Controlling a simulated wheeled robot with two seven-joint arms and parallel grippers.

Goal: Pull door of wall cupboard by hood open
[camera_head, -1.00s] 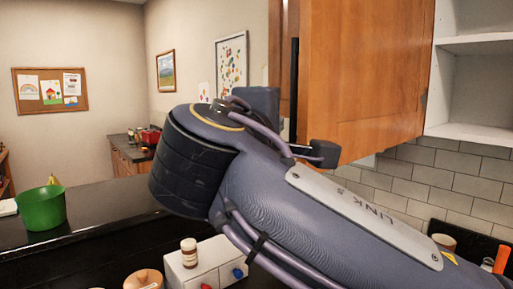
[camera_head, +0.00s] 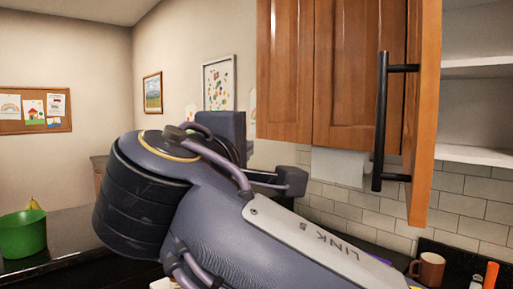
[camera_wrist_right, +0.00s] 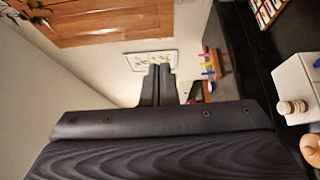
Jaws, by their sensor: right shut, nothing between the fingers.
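The wall cupboard door (camera_head: 424,110) stands open, seen nearly edge-on, with its long black bar handle (camera_head: 380,120) on the left-facing outer side. To its right, the cupboard's white shelves (camera_head: 478,68) are exposed and look empty. My right arm crosses the middle of the head view, left of and below the door, apart from it in the picture. My left gripper is not in view.
Neighbouring cupboard doors (camera_head: 350,75) are closed. A paper roll (camera_head: 338,166) hangs beneath them. A brown mug (camera_head: 428,269) stands on the counter at lower right. A green bowl (camera_head: 22,234) is at lower left. Open room lies to the left.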

